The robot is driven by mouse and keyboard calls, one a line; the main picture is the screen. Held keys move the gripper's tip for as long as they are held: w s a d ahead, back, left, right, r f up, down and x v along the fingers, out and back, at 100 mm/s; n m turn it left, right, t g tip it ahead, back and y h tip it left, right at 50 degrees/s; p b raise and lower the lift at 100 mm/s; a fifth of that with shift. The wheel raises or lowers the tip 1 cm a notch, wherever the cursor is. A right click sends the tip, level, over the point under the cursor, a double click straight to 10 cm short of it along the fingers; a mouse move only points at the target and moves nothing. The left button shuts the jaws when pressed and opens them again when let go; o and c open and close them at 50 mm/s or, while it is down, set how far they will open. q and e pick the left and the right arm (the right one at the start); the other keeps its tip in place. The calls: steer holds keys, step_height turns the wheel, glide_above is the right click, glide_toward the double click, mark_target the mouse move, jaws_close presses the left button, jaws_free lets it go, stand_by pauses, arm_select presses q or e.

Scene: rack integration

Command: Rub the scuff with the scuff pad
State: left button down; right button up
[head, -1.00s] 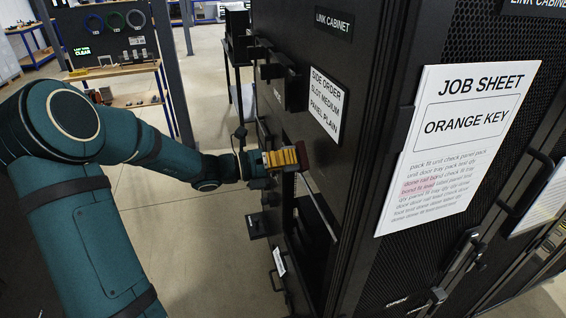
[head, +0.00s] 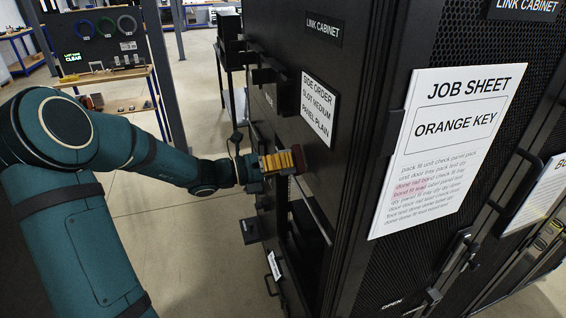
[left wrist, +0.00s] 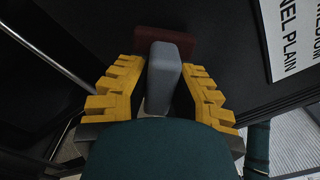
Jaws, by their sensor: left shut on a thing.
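My left gripper (head: 284,162), with yellow toothed fingers, is beside the black side panel of the link cabinet (head: 345,52). It is shut on the scuff pad, which has a grey block handle (left wrist: 163,75) and a dark red face (left wrist: 166,42) in the left wrist view. The dark red face also shows in the head view (head: 299,158), just past the fingertips. It faces the black panel below the white side label. I cannot tell whether it touches the panel. I cannot make out the scuff in either view. My right gripper is not in view.
A white side label (head: 319,107) is above the gripper. A job sheet (head: 440,150) is on the cabinet's mesh front, with door handles (head: 520,185) near it. A dark opening lies below the gripper. A workbench (head: 105,75) stands at back left, with open floor before it.

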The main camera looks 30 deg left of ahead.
arm_select(q)
steer(key=shift+w+d, duration=0.4)
steer(key=shift+w, duration=0.05)
steer(key=shift+s, duration=0.1)
